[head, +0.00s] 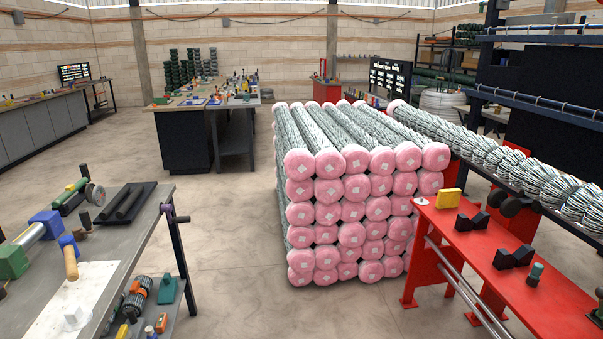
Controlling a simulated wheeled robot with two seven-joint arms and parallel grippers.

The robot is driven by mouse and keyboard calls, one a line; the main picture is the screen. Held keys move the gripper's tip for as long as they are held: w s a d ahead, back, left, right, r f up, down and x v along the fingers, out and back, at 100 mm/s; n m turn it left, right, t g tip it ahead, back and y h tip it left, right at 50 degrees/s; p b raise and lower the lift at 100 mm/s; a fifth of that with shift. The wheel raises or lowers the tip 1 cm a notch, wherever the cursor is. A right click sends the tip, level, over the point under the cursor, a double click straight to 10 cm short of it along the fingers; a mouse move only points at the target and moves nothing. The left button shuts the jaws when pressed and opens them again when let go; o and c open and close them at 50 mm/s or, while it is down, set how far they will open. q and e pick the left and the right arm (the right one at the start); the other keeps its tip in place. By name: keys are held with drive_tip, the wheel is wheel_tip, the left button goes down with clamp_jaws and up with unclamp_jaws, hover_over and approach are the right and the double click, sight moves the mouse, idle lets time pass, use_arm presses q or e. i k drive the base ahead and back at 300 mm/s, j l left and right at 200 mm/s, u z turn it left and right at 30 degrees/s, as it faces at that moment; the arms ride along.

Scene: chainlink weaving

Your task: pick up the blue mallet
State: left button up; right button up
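A mallet with a blue head and a tan wooden handle (71,264) is on the grey workbench (135,235) at the left of the head view. The blue head is at the far end and the handle points toward the near side. Nothing is holding it. Neither of my grippers is in view.
Near the mallet are a larger blue block (46,222), a green block (13,262), a black tray (125,202) and a white sheet (75,305). Rolls with pink ends (350,190) are stacked mid-view. A red bench (500,285) stands right.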

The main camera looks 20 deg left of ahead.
sight(67, 243)
drive_tip(key=i+j+u, duration=0.2)
drive_tip(key=i+u, duration=0.15)
drive_tip(key=i, duration=0.15)
drive_tip(key=i+u, duration=0.4)
drive_tip(key=i+l+u, duration=0.15)
drive_tip(key=i+u, duration=0.2)
drive_tip(key=i, duration=0.3)
drive_tip(key=i+u, duration=0.55)
drive_tip(key=u, duration=0.25)
drive_tip(key=i+l+u, duration=0.1)
drive_tip(key=i+u, duration=0.15)
drive_tip(key=u, duration=0.15)
drive_tip(key=i+u, duration=0.2)
drive_tip(key=u, duration=0.15)
drive_tip(key=i+l+u, duration=0.1)
drive_tip(key=u, duration=0.25)
drive_tip(key=i+l+u, duration=0.15)
drive_tip(key=i+u, duration=0.2)
